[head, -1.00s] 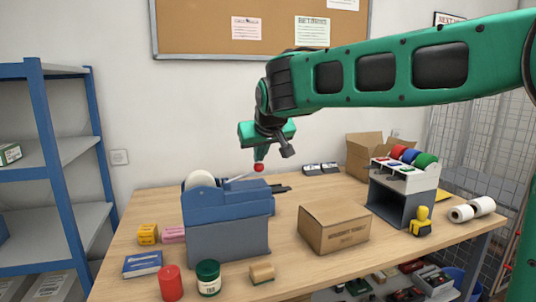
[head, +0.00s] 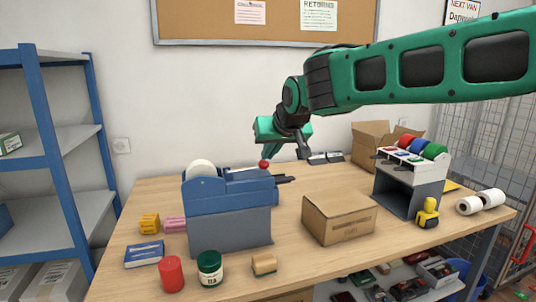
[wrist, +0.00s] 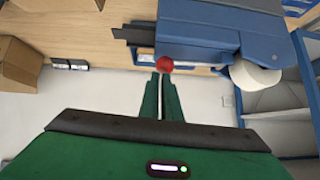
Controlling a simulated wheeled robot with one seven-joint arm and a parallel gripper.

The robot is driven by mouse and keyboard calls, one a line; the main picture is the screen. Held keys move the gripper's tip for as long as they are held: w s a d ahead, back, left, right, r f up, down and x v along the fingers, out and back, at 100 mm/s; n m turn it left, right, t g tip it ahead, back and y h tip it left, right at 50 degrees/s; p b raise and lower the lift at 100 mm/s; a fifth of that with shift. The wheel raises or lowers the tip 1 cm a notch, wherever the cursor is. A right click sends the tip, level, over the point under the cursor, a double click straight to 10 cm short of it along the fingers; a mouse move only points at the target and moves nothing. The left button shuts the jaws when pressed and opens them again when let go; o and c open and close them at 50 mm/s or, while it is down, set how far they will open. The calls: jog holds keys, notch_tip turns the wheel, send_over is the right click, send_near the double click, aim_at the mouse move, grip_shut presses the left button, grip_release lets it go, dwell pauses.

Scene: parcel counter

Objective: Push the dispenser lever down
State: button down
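The dispenser (head: 228,212) is a blue and grey box on the table, with a white roll at its upper left. Its lever (head: 243,170) runs along the top to a red knob (head: 264,164) and looks nearly level. My gripper (head: 265,157) points down from above, its fingertips at the knob. In the wrist view the two narrow fingers (wrist: 161,76) lie close together, with the red knob (wrist: 165,64) right at their tips, not between them. They look shut and empty. Contact seems likely, but the exact touching point is hidden.
A closed cardboard box (head: 338,219) stands right of the dispenser. Jars and small boxes stand at its front and left. A grey stand (head: 404,188) with coloured rolls is farther right. Blue shelves (head: 62,150) are on the left.

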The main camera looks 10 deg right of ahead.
jog(key=w+r+v, duration=0.2)
jog(key=v, duration=1)
jog(key=shift+s+d+r, duration=0.2)
jog(key=shift+s+d, duration=0.05)
jog(key=shift+d, duration=0.1)
jog(key=s+d+f+m+g+h, duration=0.2)
jog(key=s+d+f, duration=0.3)
jog(key=d+f, duration=0.45)
jog(key=s+d+f+m+g+h, duration=0.15)
jog(key=s+d+f, duration=0.4)
jog(key=d, duration=0.65)
jog(key=s+d+f+m+g, duration=0.2)
jog(key=s+d+f, duration=0.2)
jog(key=s+f, duration=0.4)
jog(key=s+d+f+m+g+y, duration=0.1)
jog(key=s+d+f+m+g, duration=0.2)
jog(key=s+f, duration=0.5)
jog(key=s+d, duration=0.1)
jog(key=s, duration=0.7)
jog(key=shift+d, duration=0.25)
